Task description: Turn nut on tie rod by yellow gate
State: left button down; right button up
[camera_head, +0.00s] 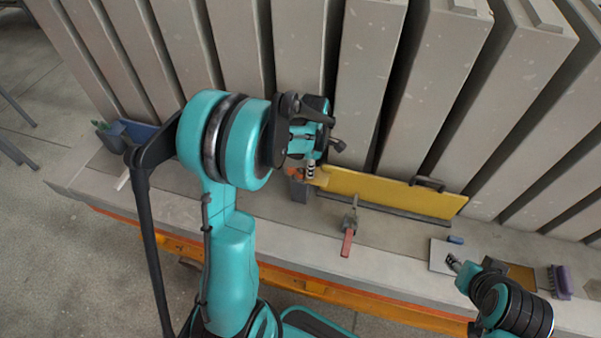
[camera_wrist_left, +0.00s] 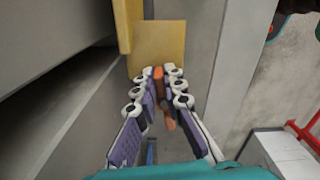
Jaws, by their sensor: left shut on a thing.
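The yellow gate (camera_head: 395,195) stands as a long panel along the front of the grey slabs, with a dark handle on its top edge; its end also shows in the left wrist view (camera_wrist_left: 160,45). An orange nut (camera_head: 303,175) sits by the gate's left end, mostly covered by my gripper. My left gripper (camera_head: 312,168) is shut on it; the orange piece shows between the purple-padded fingers in the left wrist view (camera_wrist_left: 159,82). The tie rod is hidden or too small to make out. My right gripper (camera_head: 455,264) is low at the right, its fingers unclear.
Tall grey slabs (camera_head: 370,70) stand in a row behind the gate. A red-handled clamp tool (camera_head: 348,238) lies on the grey ledge (camera_head: 270,232). A blue bin (camera_head: 138,130) is at the left.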

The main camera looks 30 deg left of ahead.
pick_arm(q)
jog(key=n, duration=0.2)
jog(key=shift+w+a+n, duration=0.2)
jog(key=shift+w+n, duration=0.1)
jog(key=shift+n, duration=0.1)
jog(key=c, duration=1.5)
grip_release()
jog(key=shift+c, duration=0.2)
notch_tip(320, 180, up, 12)
jog(key=shift+o, duration=0.3)
